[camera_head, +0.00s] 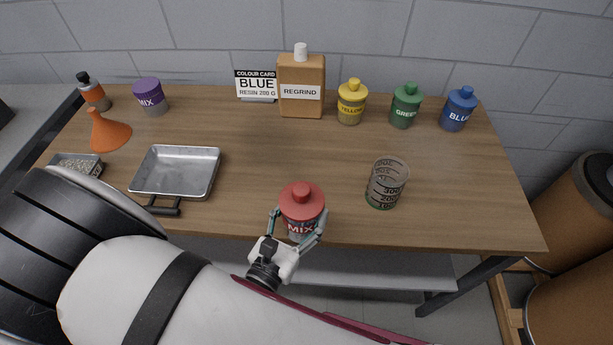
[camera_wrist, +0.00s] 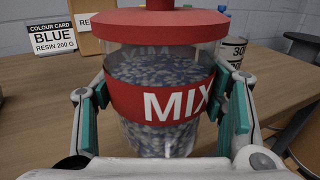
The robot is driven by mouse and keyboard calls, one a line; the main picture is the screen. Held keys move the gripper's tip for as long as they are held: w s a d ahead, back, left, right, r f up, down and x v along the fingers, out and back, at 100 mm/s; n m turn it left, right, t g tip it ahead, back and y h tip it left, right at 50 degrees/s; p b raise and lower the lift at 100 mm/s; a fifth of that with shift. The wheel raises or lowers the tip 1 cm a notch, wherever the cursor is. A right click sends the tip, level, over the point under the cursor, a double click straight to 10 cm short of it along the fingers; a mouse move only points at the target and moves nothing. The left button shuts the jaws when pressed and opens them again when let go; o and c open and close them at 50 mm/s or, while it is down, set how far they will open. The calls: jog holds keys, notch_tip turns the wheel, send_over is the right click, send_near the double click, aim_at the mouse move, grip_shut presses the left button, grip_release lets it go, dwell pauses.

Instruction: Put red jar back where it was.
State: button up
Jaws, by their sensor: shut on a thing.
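The red jar (camera_head: 301,200) has a red lid and a red band reading MIX. It is near the front edge of the table, left of the measuring beaker. My gripper (camera_head: 297,236) is shut on it, one finger on each side. In the wrist view the red jar (camera_wrist: 160,100) is upright between the teal finger pads and its clear wall shows blue-grey and pale pellets inside. Its base is hidden, so I cannot tell whether it touches the table.
A measuring beaker (camera_head: 386,184) with a little green at its bottom stands to the right. A metal tray (camera_head: 219,172) lies left. Yellow (camera_head: 351,104), green (camera_head: 405,107) and blue (camera_head: 458,110) jars, a regrind bottle (camera_head: 301,92) and a purple jar (camera_head: 150,97) stand behind. The table's centre is clear.

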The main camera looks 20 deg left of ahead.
jog(key=w+a+b, duration=0.1)
jog(key=w, duration=0.3)
jog(key=w+a+f+b, duration=0.1)
jog(key=w+b, duration=0.1)
jog(key=w, duration=0.2)
jog(key=w+a+b, duration=0.1)
jog(key=w, duration=0.3)
jog(key=shift+w+f, duration=0.15)
jog(key=shift+w, duration=0.25)
jog(key=shift+f+b, duration=0.85)
jog(key=shift+f, duration=0.85)
jog(key=shift+f, duration=0.1)
jog(key=shift+f, duration=0.1)
jog(key=o, duration=1.5)
jog(key=shift+o, duration=0.2)
jog(key=shift+s+r, duration=0.1)
jog(key=shift+r, duration=0.1)
